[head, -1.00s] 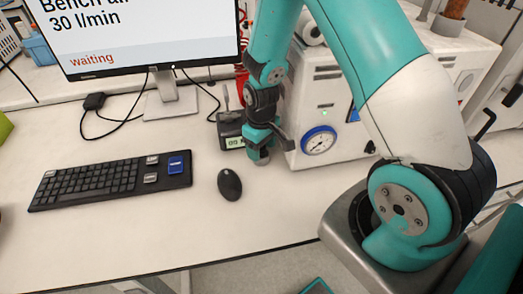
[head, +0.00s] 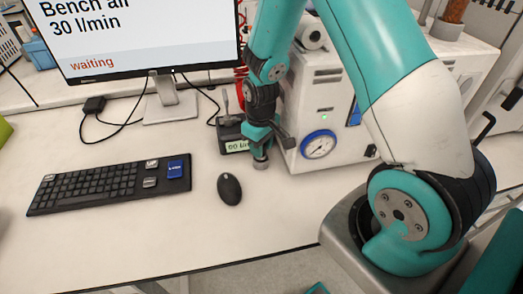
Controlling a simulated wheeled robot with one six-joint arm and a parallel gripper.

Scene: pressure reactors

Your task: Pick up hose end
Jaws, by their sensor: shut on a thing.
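My gripper (head: 260,152) is at the low end of my teal arm, close above the bench, between a small dark readout box and a white machine. Its jaws are shut, but my wrist mostly hides them and what they hold. A red coiled hose (head: 240,82) shows in a narrow strip left of my wrist, behind it. The hose end itself is not clearly visible.
The dark box (head: 236,146) stands left of my wrist. The white machine (head: 330,100) with a blue-rimmed gauge (head: 319,144) is to the right. A mouse (head: 229,188), keyboard (head: 110,186) and monitor (head: 140,35) are nearby.

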